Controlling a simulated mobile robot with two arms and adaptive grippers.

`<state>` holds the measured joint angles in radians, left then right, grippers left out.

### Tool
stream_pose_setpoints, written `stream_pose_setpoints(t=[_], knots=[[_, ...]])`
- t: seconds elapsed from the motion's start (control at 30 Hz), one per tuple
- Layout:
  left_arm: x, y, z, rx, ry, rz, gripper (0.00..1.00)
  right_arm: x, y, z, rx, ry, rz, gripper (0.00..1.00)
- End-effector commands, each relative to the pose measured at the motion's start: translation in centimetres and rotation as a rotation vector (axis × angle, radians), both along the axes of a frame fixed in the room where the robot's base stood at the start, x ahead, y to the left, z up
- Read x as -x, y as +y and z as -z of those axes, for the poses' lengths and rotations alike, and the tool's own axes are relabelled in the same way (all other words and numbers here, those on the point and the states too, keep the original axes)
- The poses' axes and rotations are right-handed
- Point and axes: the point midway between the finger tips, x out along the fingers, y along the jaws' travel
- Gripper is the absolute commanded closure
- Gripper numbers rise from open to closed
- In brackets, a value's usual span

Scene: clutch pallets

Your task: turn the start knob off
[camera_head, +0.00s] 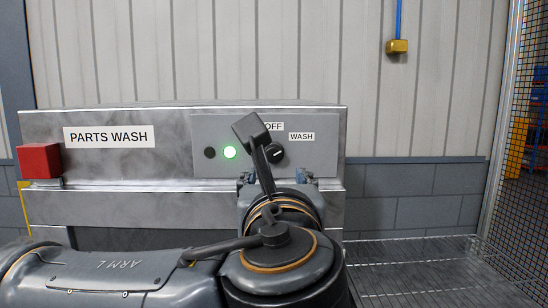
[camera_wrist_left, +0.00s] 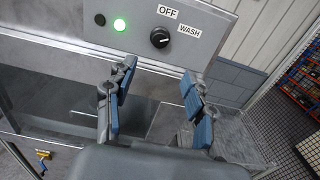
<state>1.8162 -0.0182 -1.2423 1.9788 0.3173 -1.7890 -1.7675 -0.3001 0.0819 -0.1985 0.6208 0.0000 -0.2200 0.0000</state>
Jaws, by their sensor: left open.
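The start knob (camera_head: 277,153) is a round black dial on the grey panel of the parts washer. In the left wrist view the knob (camera_wrist_left: 160,37) has a white mark pointing towards the WASH label (camera_wrist_left: 189,31); the OFF label (camera_wrist_left: 167,11) is above it. A green light (camera_head: 230,152) glows left of the knob. My left gripper (camera_head: 275,177) is open and empty, below the knob and apart from it. Its blue-padded fingers (camera_wrist_left: 158,76) spread below the knob in the wrist view. My arm partly hides the knob and OFF label in the head view. My right gripper is not in view.
A dark round button (camera_head: 210,152) is left of the green light. A red box (camera_head: 39,161) is at the washer's left end. A wire-mesh shelf (camera_head: 430,270) extends at lower right, beside a mesh fence (camera_head: 515,160). A yellow pendant (camera_head: 397,47) hangs at upper right.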

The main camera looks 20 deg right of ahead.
Motion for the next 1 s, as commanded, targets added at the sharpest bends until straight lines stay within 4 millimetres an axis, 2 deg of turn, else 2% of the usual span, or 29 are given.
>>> stream_pose_setpoints(t=[0.17, 0.6, 0.8, 1.0], knots=[[-2.1, -0.5, -0.3, 0.000, 0.002, -0.003, 0.46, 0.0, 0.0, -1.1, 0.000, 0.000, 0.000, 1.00], [-10.7, -3.0, -0.4, 0.003, 0.003, -0.003, 0.46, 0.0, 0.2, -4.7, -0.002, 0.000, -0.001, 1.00], [-12.6, -3.6, -0.2, 0.005, 0.001, 0.000, 0.46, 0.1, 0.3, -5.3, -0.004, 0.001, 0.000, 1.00], [-13.1, -3.7, -0.1, 0.005, 0.001, 0.000, 0.46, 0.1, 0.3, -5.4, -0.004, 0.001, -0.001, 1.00]])
